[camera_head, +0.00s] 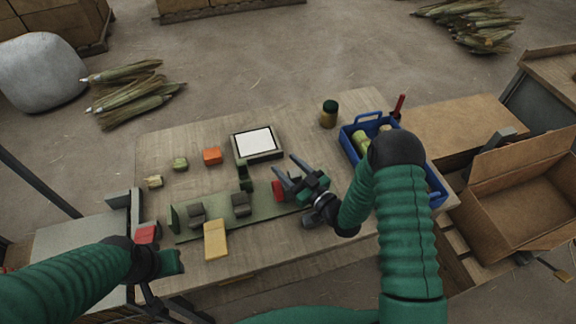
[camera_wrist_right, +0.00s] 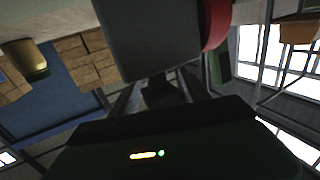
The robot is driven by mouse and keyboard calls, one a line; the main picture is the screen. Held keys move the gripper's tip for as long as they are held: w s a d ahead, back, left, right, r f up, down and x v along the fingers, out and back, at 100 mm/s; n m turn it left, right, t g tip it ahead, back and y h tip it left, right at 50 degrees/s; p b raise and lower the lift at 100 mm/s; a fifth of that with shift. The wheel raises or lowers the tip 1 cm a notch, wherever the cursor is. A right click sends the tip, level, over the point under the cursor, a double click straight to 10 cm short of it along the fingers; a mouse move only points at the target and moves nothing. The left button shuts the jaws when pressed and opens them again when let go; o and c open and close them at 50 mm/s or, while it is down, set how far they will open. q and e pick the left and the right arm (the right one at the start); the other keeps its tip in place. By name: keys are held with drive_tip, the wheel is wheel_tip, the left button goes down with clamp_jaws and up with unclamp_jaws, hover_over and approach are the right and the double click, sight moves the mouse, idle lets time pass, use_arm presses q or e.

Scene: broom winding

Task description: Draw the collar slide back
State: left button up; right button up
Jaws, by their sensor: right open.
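A long green fixture (camera_head: 222,222) lies on the workbench, with two dark grey blocks (camera_head: 241,204) on it and a red round knob (camera_head: 278,191) near its right end. I cannot tell which part is the collar slide. My right gripper (camera_head: 285,164) is open over the fixture's right end, beside the red knob, its fingers pointing up and left. In the right wrist view a large dark grey block (camera_wrist_right: 150,40) stands just beyond the open fingers, with a red knob (camera_wrist_right: 216,24) beside it. My left gripper (camera_head: 160,272) is low at the left; its fingers are unclear.
A blue crate (camera_head: 436,197) holds pale green rolls at the right, partly behind my right arm. A white-topped box (camera_head: 256,143), an orange block (camera_head: 212,155), a yellow block (camera_head: 215,240) and a jar (camera_head: 329,114) stand on the bench (camera_head: 200,130). An open carton (camera_head: 520,190) is farther right.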

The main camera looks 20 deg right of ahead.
clamp_jaws()
idle(1.4)
